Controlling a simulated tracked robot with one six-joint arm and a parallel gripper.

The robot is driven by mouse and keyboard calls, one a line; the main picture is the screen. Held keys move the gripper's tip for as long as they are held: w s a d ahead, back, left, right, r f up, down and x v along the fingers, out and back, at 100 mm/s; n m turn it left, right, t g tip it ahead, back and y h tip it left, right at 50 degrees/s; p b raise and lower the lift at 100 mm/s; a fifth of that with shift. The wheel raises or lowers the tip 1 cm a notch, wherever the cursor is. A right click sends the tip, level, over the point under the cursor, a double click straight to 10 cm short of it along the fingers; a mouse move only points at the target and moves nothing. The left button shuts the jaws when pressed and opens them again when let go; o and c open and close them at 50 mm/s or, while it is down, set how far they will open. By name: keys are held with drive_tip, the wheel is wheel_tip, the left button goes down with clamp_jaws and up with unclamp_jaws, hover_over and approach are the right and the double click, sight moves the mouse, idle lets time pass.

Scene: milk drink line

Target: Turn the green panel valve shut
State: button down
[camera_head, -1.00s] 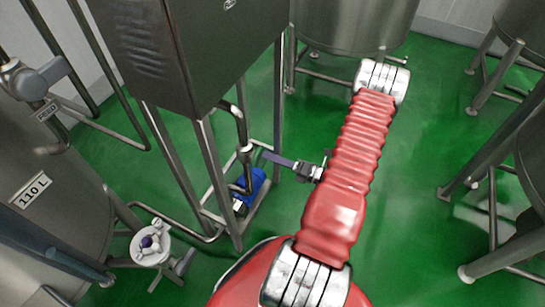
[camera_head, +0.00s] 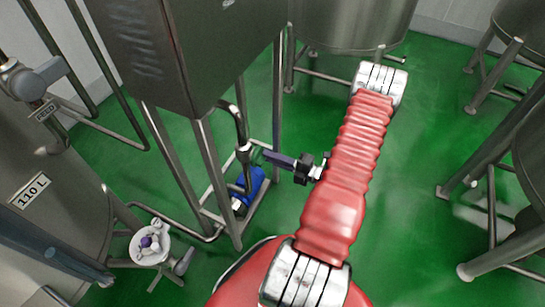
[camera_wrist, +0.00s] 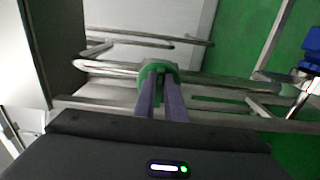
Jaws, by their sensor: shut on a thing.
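The green panel valve (camera_wrist: 151,68) shows in the wrist view as a rounded green handle in front of steel pipes. My gripper (camera_wrist: 160,84) has its two long purple-grey fingers close together, with their tips on the green handle, and is shut on it. The fingers hide part of the handle. In the head view my gripper (camera_head: 266,154) points left from my red arm, with its tips beside the steel frame under the panel box. The valve is hard to make out there.
The steel panel box (camera_head: 190,50) stands on thin legs above the fingers. A blue pump (camera_head: 251,184) sits low beside it. A tank marked 110 L (camera_head: 50,180) is at the left. More legged tanks stand at the back and right. Green floor is open at the right.

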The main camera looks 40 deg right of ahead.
drive_tip(key=shift+d+f, duration=0.15)
drive_tip(key=shift+d, duration=0.05)
drive_tip(key=c, duration=1.8)
unclamp_jaws()
drive_tip(key=shift+a, duration=0.15)
drive_tip(key=shift+s, duration=0.1)
drive_tip(key=v, duration=1.3)
drive_tip(key=shift+s, duration=0.3)
